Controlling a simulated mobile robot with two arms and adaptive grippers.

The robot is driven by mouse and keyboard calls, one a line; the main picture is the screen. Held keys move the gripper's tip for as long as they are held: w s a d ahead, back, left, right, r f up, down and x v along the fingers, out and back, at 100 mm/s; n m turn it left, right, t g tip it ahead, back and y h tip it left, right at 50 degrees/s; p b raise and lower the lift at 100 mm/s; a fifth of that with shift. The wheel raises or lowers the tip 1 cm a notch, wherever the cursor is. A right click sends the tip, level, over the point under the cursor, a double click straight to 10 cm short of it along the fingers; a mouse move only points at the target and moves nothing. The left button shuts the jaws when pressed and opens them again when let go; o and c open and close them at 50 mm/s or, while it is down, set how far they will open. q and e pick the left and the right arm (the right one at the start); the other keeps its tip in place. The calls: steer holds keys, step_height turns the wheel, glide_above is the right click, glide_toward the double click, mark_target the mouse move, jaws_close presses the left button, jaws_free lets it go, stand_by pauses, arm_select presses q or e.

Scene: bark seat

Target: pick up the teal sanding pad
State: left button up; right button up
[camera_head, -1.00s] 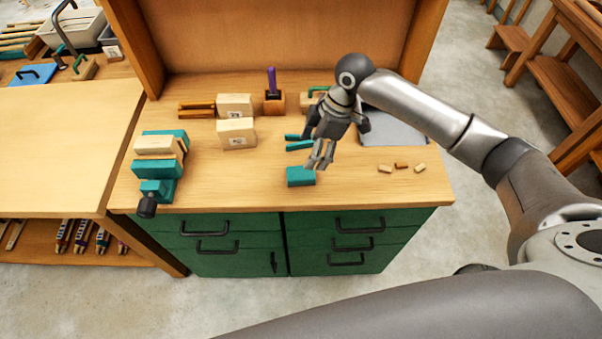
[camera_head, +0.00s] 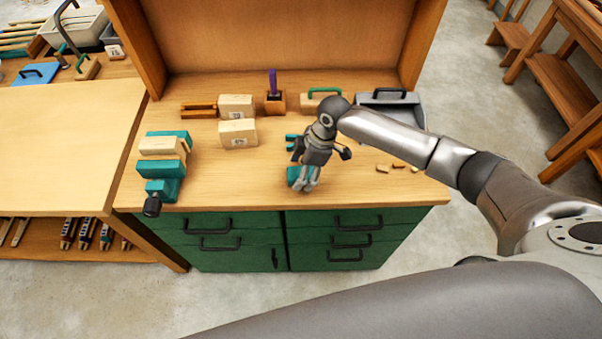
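The teal sanding pad (camera_head: 292,175) is a small block near the front edge of the workbench top. My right gripper (camera_head: 306,185) points down at the pad and covers its right part. Its fingers are at the pad, but whether they touch or close on it is hidden. My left gripper is not in view.
Behind my gripper are another teal piece (camera_head: 291,139) and a grey dustpan (camera_head: 405,108). Small wood scraps (camera_head: 382,168) lie to the right. Pale wood blocks (camera_head: 238,133) stand behind, left of centre. A teal vise (camera_head: 163,170) sits at the left. The bench front between vise and pad is clear.

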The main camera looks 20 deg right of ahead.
mark_target(298, 172)
steer(key=c, duration=1.1)
steer(key=shift+r, duration=0.2)
steer(key=shift+r+b, duration=1.1)
steer(key=shift+r, duration=0.25)
steer(key=s+a+r+b, duration=0.1)
steer(key=s+r, duration=0.2)
steer(key=s, duration=0.1)
steer(key=s+a+r, duration=0.2)
steer(key=s+r, duration=0.1)
steer(key=s, duration=0.1)
steer(key=s+a+r+b, duration=0.1)
steer(key=s+a+r, duration=0.1)
steer(key=s+r, duration=0.2)
steer(key=shift+s+a+b, duration=0.15)
steer(key=shift+s+b, duration=0.2)
steer(key=shift+s, duration=0.15)
